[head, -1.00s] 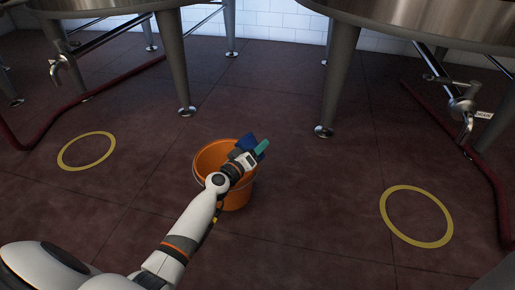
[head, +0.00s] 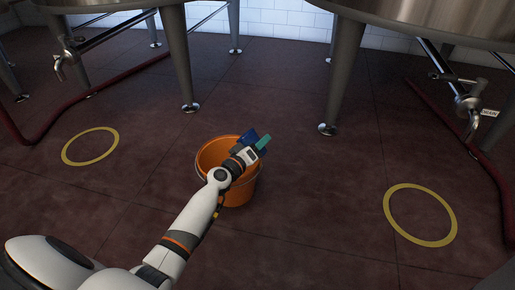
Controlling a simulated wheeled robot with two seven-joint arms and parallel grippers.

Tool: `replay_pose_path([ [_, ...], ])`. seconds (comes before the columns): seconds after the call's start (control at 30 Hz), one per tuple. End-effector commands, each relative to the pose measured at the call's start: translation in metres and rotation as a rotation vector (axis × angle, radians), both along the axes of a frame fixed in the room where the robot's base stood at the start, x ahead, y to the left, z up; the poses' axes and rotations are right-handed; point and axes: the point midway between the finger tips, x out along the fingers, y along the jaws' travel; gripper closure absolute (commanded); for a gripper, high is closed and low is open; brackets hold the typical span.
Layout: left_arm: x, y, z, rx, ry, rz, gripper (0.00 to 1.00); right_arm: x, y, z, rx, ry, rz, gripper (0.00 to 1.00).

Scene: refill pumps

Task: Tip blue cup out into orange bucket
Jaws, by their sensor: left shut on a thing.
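The orange bucket (head: 214,152) stands on the dark red tiled floor in the middle of the head view. My left gripper (head: 257,146) is over the bucket's right rim, shut on the blue cup (head: 246,137). The cup shows only in part behind the gripper, and it looks tilted. A teal piece shows at the gripper's end. My arm hides part of the bucket, and I cannot see whether anything comes out of the cup. My right gripper is not in view.
Yellow rings mark the floor at left (head: 90,147) and right (head: 420,214). Steel tanks (head: 440,22) stand on legs behind, with taps at left (head: 60,66) and right (head: 470,105). Dark red hoses lie at both sides. Floor around the bucket is clear.

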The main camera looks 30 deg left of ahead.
Motion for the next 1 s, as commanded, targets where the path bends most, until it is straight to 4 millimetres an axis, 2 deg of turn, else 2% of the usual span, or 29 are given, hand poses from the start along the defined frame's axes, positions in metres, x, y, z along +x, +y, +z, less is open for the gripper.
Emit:
replay_pose_path([
  [0.1,0.0,0.0,-0.005,-0.032,0.002,0.0,0.75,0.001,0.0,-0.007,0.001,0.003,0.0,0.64],
  [0.4,0.0,-0.001,0.003,-0.112,0.008,0.0,0.75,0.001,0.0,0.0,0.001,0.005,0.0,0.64],
  [0.77,0.0,0.002,-0.008,-0.19,0.014,0.0,0.75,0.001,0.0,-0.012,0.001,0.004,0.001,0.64],
  [1.0,0.0,0.002,-0.002,-0.225,0.017,0.0,0.75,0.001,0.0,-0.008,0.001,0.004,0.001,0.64],
])
